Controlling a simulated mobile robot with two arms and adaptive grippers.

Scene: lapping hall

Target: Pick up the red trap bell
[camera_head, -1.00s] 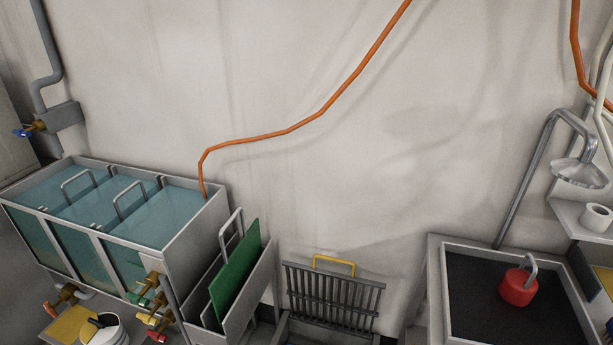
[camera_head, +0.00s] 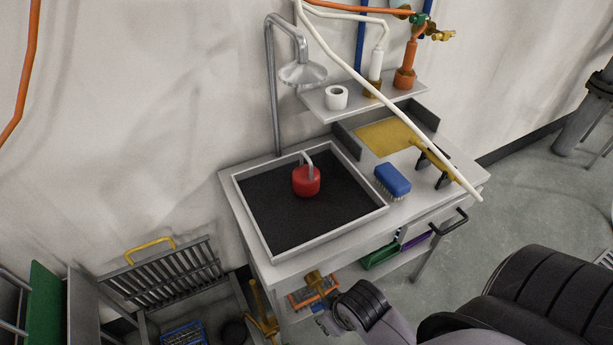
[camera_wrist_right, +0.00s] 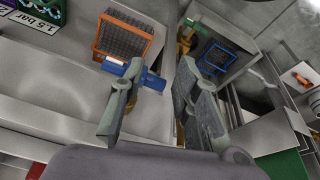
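The red trap bell (camera_head: 306,183) is a small red cylinder with a grey hooked handle on top. It stands upright on the dark floor of a shallow light-rimmed sink tray (camera_head: 270,258). My right gripper (camera_head: 328,320) is low in front of the bench, below the tray's level and well away from the bell. In the right wrist view its two fingers (camera_wrist_right: 158,92) are spread apart with nothing held between them. I cannot make out the bell in the right wrist view. My left gripper is not in view.
A shower head (camera_head: 302,74) on a bent pipe hangs behind the tray. A blue brush (camera_head: 392,179) lies right of it, and a white hose (camera_head: 385,102) crosses the bench's right side. A rack (camera_head: 165,275) stands left.

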